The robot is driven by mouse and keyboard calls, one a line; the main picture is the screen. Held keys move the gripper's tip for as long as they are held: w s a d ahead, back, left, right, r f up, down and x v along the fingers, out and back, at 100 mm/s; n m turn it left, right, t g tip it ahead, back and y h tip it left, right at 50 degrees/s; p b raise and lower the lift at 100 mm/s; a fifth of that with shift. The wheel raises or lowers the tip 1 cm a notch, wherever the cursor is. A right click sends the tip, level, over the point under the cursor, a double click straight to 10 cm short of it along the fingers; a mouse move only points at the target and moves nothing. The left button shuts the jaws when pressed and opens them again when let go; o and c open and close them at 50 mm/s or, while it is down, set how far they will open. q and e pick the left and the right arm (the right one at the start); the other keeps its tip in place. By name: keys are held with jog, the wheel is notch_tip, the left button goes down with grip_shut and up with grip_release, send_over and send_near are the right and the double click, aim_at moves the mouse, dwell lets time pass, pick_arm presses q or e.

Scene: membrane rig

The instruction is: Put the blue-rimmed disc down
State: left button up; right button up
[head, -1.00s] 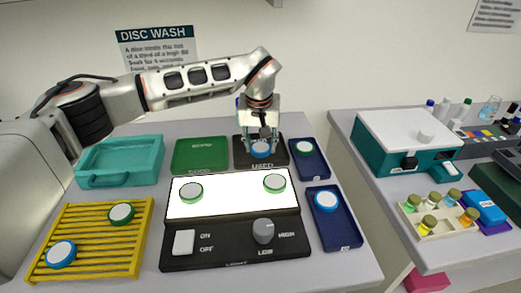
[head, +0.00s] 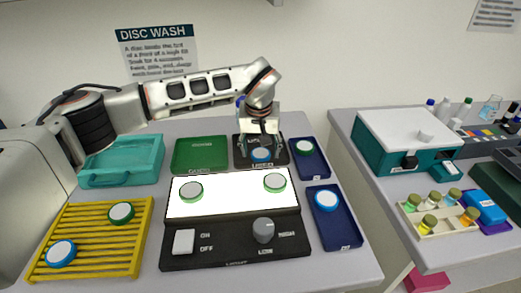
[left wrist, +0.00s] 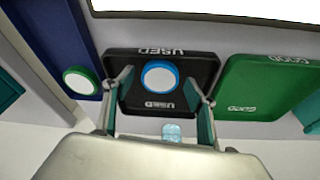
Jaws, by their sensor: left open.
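A blue-rimmed disc (left wrist: 160,77) with a white face lies flat on the black USED tray (left wrist: 125,55) in the left wrist view. In the head view the same disc (head: 261,154) shows just below my left gripper (head: 262,146). In the left wrist view my left gripper (left wrist: 161,96) is open, with one finger on each side of the disc and a gap to it. Other blue-rimmed discs lie on the navy tray (head: 326,199) and on the yellow rack (head: 60,253). My right gripper is not in view.
The green GOOD tray (head: 200,155) is empty beside the USED tray. A lit panel (head: 232,196) with two green-rimmed discs lies in front. A teal basin (head: 122,160) stands at left. A navy tray (head: 308,172) at right holds a green-rimmed disc.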

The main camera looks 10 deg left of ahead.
pick_arm(q)
jog(key=v, duration=1.2)
jog(key=shift+s, duration=0.1)
